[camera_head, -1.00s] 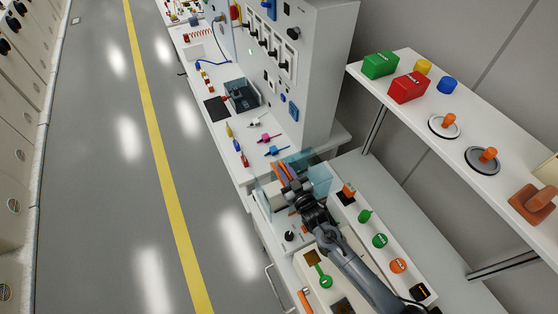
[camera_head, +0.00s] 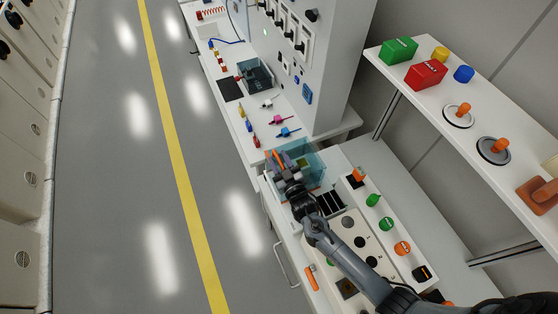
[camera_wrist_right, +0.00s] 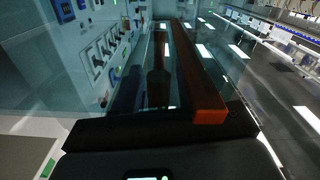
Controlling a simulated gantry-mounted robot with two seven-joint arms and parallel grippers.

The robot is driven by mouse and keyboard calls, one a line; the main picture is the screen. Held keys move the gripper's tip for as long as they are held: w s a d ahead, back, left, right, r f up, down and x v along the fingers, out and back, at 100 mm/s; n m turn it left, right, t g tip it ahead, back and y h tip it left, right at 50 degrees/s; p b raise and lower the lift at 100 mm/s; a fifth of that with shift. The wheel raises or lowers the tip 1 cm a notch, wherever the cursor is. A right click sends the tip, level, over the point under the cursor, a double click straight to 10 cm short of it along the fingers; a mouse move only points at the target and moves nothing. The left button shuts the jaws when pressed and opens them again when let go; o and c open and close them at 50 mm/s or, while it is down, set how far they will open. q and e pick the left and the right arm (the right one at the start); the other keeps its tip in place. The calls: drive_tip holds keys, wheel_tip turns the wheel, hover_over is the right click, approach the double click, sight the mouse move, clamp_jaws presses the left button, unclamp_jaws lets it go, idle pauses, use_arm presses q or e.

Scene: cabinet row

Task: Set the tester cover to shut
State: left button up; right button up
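The tester cover (camera_head: 313,160) is a clear blue-tinted box-like cover near the middle of the bench in the head view. Its tinted panel also spans much of the right wrist view (camera_wrist_right: 60,90). My right gripper (camera_head: 277,160) is at the cover's left side, and parts of the cover lie behind it. In the right wrist view its two orange-brown fingers (camera_wrist_right: 178,60) stand apart with a narrow gap, and no object is clearly clamped between them. I cannot tell whether they touch the cover, or its exact angle. My left gripper is not in view.
Buttons and knobs (camera_head: 387,224) line a white strip right of my right arm. A shelf (camera_head: 440,105) with red and green blocks stands at the right. A tall white panel (camera_head: 330,60) with switches rises behind. The floor aisle (camera_head: 130,200) at left is clear.

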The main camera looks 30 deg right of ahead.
drive_tip(key=shift+s+f, duration=0.1)
drive_tip(key=shift+s, duration=0.4)
drive_tip(key=s, duration=1)
drive_tip(key=shift+a+b, duration=0.3)
drive_tip(key=shift+a, duration=0.05)
drive_tip(key=s+r+g+y, duration=0.1)
drive_tip(key=s+r+g, duration=0.1)
drive_tip(key=s+g, duration=0.7)
drive_tip(key=s+r+g, duration=0.2)
drive_tip(key=s+g, duration=0.3)
drive_tip(key=s, duration=0.7)
wheel_tip(320, 180, up, 15)
drive_tip(key=a+p, duration=0.1)
drive_tip(key=p, duration=1.4)
drive_tip(key=shift+r, duration=0.2)
